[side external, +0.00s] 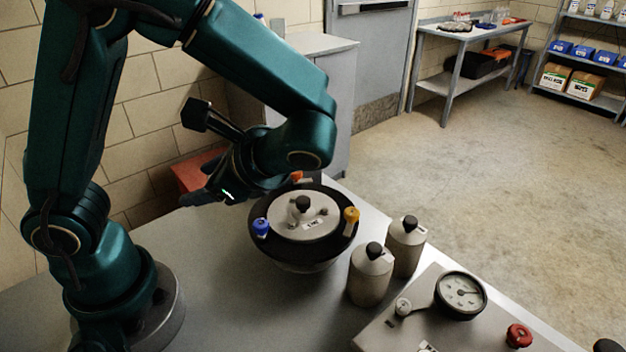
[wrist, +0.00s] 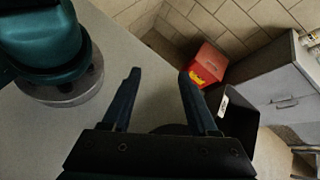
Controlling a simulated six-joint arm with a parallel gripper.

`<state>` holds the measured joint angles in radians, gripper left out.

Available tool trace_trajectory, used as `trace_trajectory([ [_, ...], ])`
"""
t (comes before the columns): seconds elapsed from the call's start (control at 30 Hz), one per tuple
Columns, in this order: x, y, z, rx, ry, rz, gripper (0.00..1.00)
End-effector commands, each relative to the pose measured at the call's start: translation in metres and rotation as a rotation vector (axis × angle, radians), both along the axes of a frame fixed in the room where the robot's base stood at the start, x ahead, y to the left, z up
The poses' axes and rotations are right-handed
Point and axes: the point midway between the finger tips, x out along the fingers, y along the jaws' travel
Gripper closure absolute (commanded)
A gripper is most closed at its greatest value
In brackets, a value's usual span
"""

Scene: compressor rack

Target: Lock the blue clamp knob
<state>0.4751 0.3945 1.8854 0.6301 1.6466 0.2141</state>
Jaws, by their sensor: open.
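The blue clamp knob (side external: 261,226) stands on the left rim of the round dark vessel (side external: 286,255) in the side view. A yellow knob (side external: 351,215) is on the right rim and an orange knob (side external: 297,176) at the back. The vessel's pale lid (side external: 318,228) has a black knob in its middle. My gripper (side external: 203,197) is above and left of the vessel, apart from the blue knob, pointing left. In the wrist view my gripper (wrist: 160,75) is open, with nothing between its fingers. The blue knob does not show there.
Two grey canisters (side external: 370,280) (side external: 406,248) stand right of the vessel. A panel with a gauge (side external: 461,294) and red knob (side external: 518,335) is at the front right. A red bin (wrist: 208,62) and grey cabinet (wrist: 275,88) stand beyond the bench. The bench left of the vessel is clear.

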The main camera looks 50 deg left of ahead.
Motion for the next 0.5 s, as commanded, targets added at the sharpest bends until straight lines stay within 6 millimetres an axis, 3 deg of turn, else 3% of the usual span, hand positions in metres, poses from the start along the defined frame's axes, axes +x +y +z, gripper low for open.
trace_trajectory([
  [0.5,-0.033,-0.007,0.009,-0.310,-0.263,0.402,0.41],
])
